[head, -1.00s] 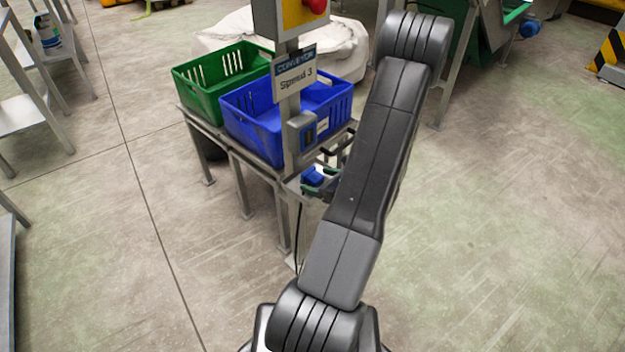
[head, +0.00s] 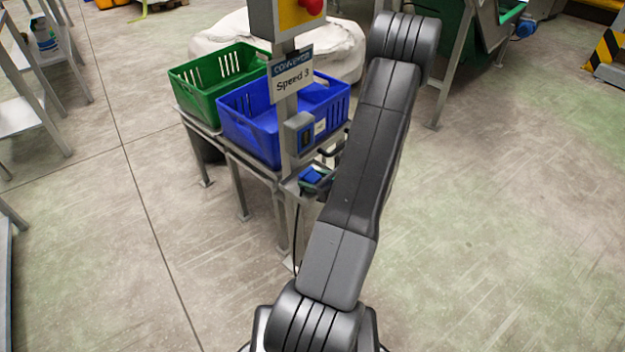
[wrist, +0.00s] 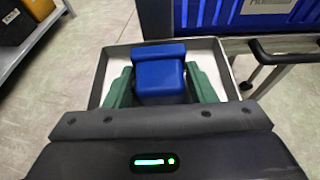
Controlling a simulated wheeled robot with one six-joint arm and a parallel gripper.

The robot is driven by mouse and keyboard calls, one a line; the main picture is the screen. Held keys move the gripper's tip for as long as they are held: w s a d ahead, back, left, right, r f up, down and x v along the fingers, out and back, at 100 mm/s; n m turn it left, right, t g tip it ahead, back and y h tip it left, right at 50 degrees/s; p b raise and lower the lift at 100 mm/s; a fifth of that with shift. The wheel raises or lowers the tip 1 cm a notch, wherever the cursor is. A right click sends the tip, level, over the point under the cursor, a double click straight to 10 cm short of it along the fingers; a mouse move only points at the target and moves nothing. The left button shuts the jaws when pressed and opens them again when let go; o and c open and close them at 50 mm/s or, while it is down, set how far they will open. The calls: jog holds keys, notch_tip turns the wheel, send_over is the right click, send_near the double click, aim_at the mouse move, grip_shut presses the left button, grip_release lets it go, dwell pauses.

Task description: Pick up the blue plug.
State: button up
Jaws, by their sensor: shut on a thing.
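The blue plug (wrist: 160,78) is a blocky blue piece in the middle of the wrist view, with a wider bar at its far end. My gripper (wrist: 160,84) has its green fingers on both sides of it and is shut on it. Behind and around the plug is a shallow tray with a pale metal rim (wrist: 101,75). I cannot tell whether the plug touches the tray. In the head view the plug (head: 313,174) shows small beside the post, and my arm hides most of the gripper.
A blue crate (head: 250,127) and a green crate (head: 205,98) stand on a metal frame beside the tray. A dark bar handle (wrist: 285,57) is right of the tray. Floor at right is clear.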

jog(key=r, duration=0.2)
jog(key=r+p, duration=0.1)
jog(key=shift+s+d+r, duration=0.15)
jog(key=shift+d+r, duration=0.1)
jog(key=shift+d, duration=0.05)
jog(key=s+d+p, duration=0.1)
jog(key=s+d, duration=1)
jog(key=d, duration=0.2)
jog(key=shift+s, duration=0.25)
jog(key=shift+f, duration=0.1)
jog(key=w+a+r+p, duration=0.4)
jog(key=w+a+r, duration=0.2)
jog(key=r, duration=0.5)
jog(key=shift+w+a+g+h+p, duration=0.25)
jog(key=shift+a+g+h+p, duration=0.05)
jog(key=shift+a, duration=0.45)
send_over(316, 178)
jog(key=s+d, duration=0.1)
jog(key=shift+w+a, duration=0.4)
jog(key=shift+a, duration=0.05)
dwell(1.5)
